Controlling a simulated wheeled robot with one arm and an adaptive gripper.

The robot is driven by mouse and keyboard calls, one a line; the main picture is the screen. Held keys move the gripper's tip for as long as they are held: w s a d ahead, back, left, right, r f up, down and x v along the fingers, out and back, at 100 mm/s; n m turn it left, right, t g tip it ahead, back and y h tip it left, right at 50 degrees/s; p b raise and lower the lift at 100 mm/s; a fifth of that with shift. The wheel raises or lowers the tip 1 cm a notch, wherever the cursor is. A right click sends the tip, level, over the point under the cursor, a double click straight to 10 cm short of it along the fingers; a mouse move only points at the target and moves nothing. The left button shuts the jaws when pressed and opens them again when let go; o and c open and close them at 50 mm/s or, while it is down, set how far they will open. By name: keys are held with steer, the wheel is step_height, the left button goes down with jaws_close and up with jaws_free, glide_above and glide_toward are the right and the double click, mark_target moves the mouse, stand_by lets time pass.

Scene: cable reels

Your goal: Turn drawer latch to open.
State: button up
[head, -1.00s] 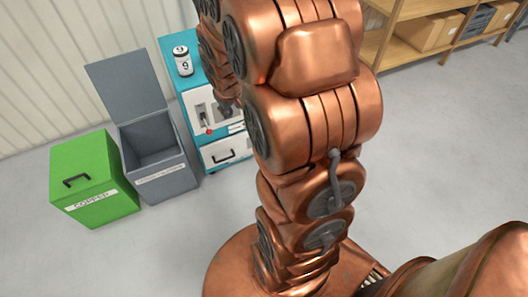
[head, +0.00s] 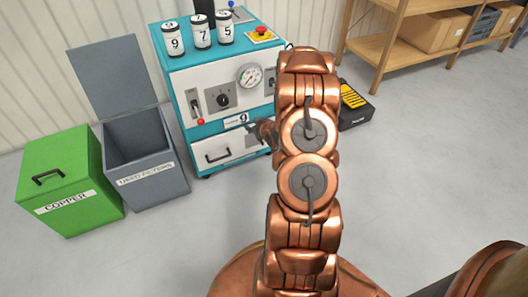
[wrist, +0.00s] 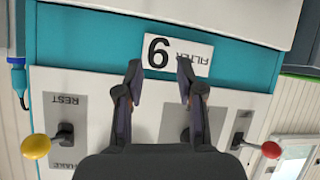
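The white drawer (head: 207,146) with a black bar handle (head: 217,156) is at the bottom of the teal and white cabinet (head: 215,73), and looks shut. My gripper (wrist: 159,70) is open and empty in the wrist view, its two dark fingertips apart, one over each side of the "FILTER" number plate (wrist: 165,55). Contact with the panel cannot be told. In the head view my gripper (head: 258,130) is at the cabinet front, just right of the plate and above the drawer. The wrist view is upside down. I cannot clearly make out the drawer latch; my arm covers the drawer's right side.
In the wrist view a yellow-knobbed lever (wrist: 36,146) and a red-knobbed lever (wrist: 271,150) flank the gripper. Numbered canisters (head: 202,32) stand on the cabinet. A grey bin (head: 148,160) and green copper box (head: 70,180) stand to the left. Floor in front is clear.

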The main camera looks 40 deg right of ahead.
steer(key=s+d+f+m+t+h+b, duration=0.1)
steer(key=s+d+f+m+t+b, duration=0.15)
steer(key=f+b, duration=0.4)
steer(key=s+d+f+m+t+h+b, duration=0.1)
steer(key=s+d+f+t+h+b, duration=0.2)
steer(key=f, duration=0.7)
steer(key=shift+y, duration=0.6)
steer(key=shift+a+b+x, duration=0.15)
steer(key=shift+b+x, duration=0.85)
steer(key=shift+x, duration=0.45)
steer(key=shift+a+b+x, duration=0.2)
steer(key=shift+b+x, duration=0.75)
steer(key=shift+x, duration=0.55)
steer(key=shift+w, duration=0.1)
jaws_close()
